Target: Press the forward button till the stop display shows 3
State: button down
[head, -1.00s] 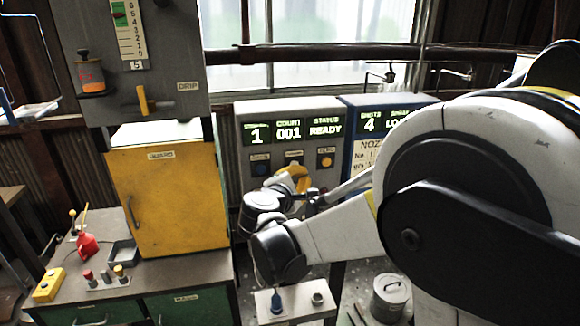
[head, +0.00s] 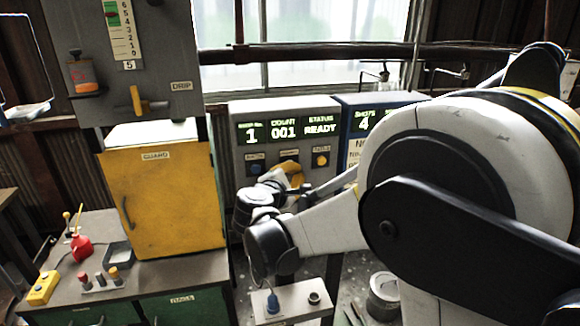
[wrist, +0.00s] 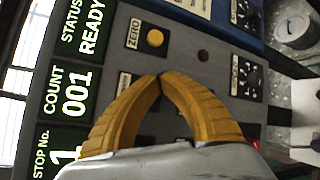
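The grey console (head: 231,165) has a lit panel; its stop display (head: 251,134) reads 1, and this display also shows at the lower left of the wrist view (wrist: 55,145). The yellow button (wrist: 155,38) is labelled ZERO in the wrist view. My gripper (head: 294,166) is in front of the middle button position, hiding that button. Its yellow fingertips (wrist: 160,77) meet, holding nothing. Whether they touch the console cannot be told.
The count display (head: 283,130) reads 001 and the status display (head: 320,126) reads READY. A blue-framed console (head: 343,150) adjoins at right. A yellow guard cabinet (head: 165,200) stands at left. A small white stand (head: 290,300) is below my arm.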

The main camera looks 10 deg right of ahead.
jog(key=shift+w, duration=0.2)
dwell(0.6)
jog(key=shift+w, duration=0.25)
